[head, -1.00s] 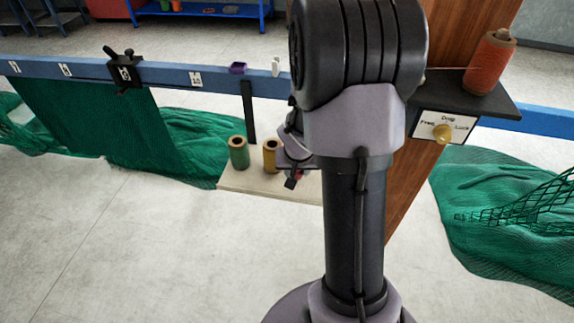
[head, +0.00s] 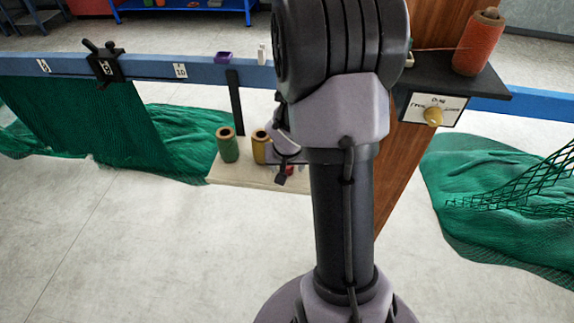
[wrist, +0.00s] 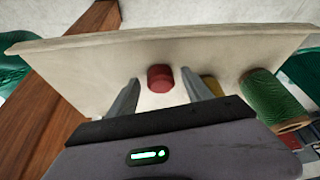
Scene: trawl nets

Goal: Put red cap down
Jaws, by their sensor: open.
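The red cap (wrist: 160,78) is on the pale board (wrist: 90,65) in the wrist view, between the two fingers of my gripper (wrist: 160,84). A gap shows on each side of the cap, and the fingers are open. In the head view a small red patch of the cap (head: 289,170) shows beside my gripper (head: 281,179), low over the pale board (head: 235,173). My arm hides the right part of the board there.
A green spool (head: 227,147) and a yellow spool (head: 260,149) stand on the board, left of my gripper. A wooden post (head: 392,185) rises at the right. A dark shelf (head: 435,88) holds an orange twine spool (head: 478,43). Green netting lies on both sides.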

